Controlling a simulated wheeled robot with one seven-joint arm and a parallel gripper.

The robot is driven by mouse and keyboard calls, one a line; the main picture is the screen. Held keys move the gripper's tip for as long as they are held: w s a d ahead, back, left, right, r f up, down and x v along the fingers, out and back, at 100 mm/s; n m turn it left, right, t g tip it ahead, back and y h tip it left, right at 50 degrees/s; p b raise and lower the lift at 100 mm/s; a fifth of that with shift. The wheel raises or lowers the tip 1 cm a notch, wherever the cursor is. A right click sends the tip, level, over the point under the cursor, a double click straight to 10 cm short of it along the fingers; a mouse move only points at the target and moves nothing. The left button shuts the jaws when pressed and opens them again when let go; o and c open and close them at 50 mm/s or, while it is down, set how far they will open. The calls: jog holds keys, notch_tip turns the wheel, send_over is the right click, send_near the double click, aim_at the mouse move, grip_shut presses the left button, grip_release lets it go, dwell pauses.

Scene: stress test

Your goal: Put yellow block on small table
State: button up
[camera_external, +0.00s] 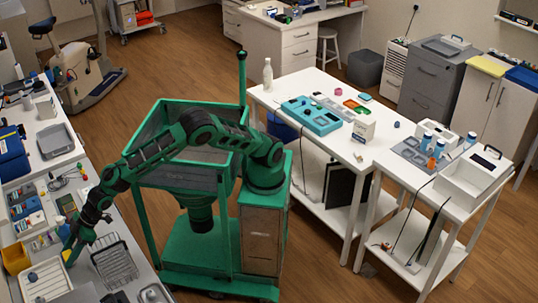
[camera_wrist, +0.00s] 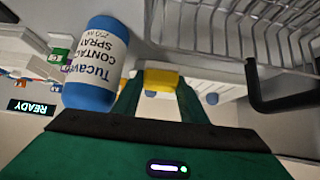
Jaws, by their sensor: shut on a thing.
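In the wrist view a small yellow block (camera_wrist: 161,80) sits between the two green fingers of my gripper (camera_wrist: 158,88), which is shut on it. In the external view my gripper (camera_external: 70,256) is at the lower left, low over the cluttered white counter. I cannot make out the block in that view. The small table (camera_external: 420,186), a low white one, stands at the far right, well away from my gripper.
A contact spray bottle (camera_wrist: 97,62) is beside my fingers. A wire rack (camera_external: 114,260) is just right of my gripper, a white tray (camera_external: 46,280) below it. My green base and bin frame stand between the counter and the larger white table (camera_external: 335,140).

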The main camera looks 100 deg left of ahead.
jog(key=shift+f, duration=1.45)
jog(key=shift+f, duration=0.15)
jog(key=o, duration=0.8)
jog(key=shift+w+a+r, duration=0.15)
jog(key=shift+w+r, duration=0.05)
jog(key=shift+r, duration=0.3)
jog(key=shift+o, duration=0.3)
jog(key=v, duration=1.1)
